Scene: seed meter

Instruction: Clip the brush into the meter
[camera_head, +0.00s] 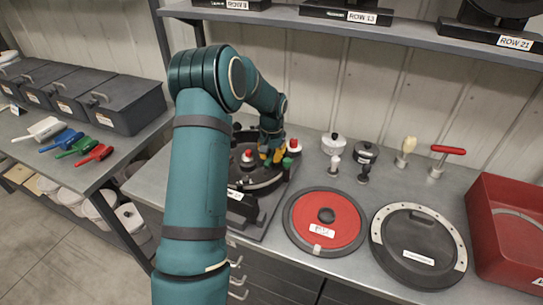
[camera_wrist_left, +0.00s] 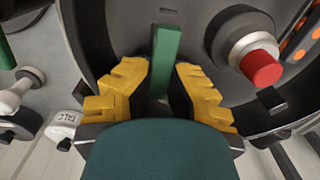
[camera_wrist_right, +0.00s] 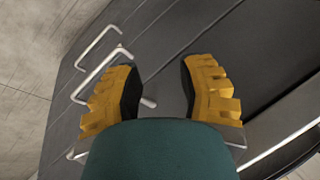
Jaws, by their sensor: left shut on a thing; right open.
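The seed meter (camera_head: 262,186) is a dark round housing on a base at the back of the bench, partly hidden by my left arm. My left gripper (camera_head: 272,155) is over its right side, fingers pointing down. In the left wrist view, the left gripper (camera_wrist_left: 163,78) is shut on a flat green bar (camera_wrist_left: 166,52), which I take to be the brush. The bar lies against or just above the dark housing; contact cannot be told. A red-tipped pale knob (camera_wrist_left: 258,62) stands beside it. My right gripper (camera_wrist_right: 158,85) is open and empty, away from the meter.
A red disc (camera_head: 336,222) and a black disc with a pale rim (camera_head: 436,222) lie on the bench. Small bottles and a red-handled tool (camera_head: 447,152) stand behind them. A red bin (camera_head: 500,200) is at right. Drawer handles (camera_wrist_right: 98,75) lie below my right gripper.

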